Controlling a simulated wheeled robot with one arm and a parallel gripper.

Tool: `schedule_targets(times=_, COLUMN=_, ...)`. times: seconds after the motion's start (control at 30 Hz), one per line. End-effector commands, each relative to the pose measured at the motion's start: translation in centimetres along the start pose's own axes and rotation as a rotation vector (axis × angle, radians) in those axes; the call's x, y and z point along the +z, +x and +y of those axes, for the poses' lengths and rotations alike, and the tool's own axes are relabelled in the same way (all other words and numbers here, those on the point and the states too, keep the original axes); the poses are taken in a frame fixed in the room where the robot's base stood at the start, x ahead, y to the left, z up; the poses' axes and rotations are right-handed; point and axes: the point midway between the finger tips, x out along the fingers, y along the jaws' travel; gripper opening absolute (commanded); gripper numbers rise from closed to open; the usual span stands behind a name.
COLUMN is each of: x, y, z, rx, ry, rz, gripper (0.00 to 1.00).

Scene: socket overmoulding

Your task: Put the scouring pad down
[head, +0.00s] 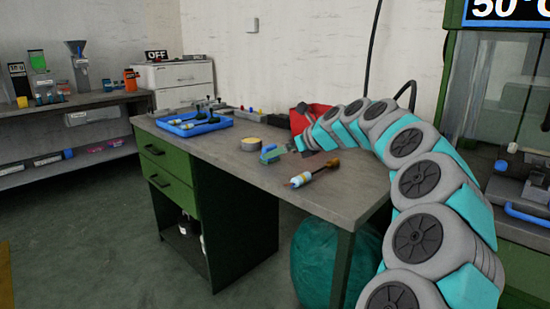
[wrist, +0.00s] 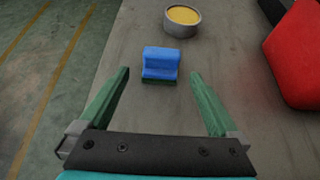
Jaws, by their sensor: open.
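The scouring pad appears to be the blue block with a dark green underside (wrist: 161,62). It lies on the grey tabletop, near the left edge in the wrist view, and also shows small in the head view (head: 269,154). My gripper (wrist: 160,76) is open, with one green finger on each side. The pad sits between and slightly beyond the fingertips, with a visible gap on both sides and no finger touching it. In the head view my gripper (head: 287,155) is low over the table, just right of the pad.
A round tin with yellow contents (wrist: 182,20) stands just beyond the pad. A red object (wrist: 297,55) is at the right. A screwdriver-like tool (head: 314,174) lies near the front. A blue tray (head: 195,124) holds dark parts.

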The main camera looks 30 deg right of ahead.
Motion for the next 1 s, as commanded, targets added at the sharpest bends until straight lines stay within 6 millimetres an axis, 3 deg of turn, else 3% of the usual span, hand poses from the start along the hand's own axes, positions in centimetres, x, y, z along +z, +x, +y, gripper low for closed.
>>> schedule_targets(times=0.2, x=0.1, y=-5.0, z=-0.1, rx=-0.006, ry=-0.002, rz=-0.003, gripper=0.98)
schedule_targets(times=0.43, x=0.1, y=-8.3, z=-0.1, rx=-0.003, ry=-0.001, rz=-0.001, gripper=0.98)
schedule_targets(times=0.87, x=0.1, y=-9.2, z=0.3, rx=0.003, ry=-0.011, rz=0.002, gripper=0.98)
schedule_targets(times=0.97, x=0.1, y=-8.6, z=2.4, rx=0.032, ry=-0.091, rz=0.022, gripper=0.98)
schedule_targets(times=1.0, x=0.0, y=-8.2, z=4.0, rx=0.056, ry=-0.152, rz=0.039, gripper=0.98)
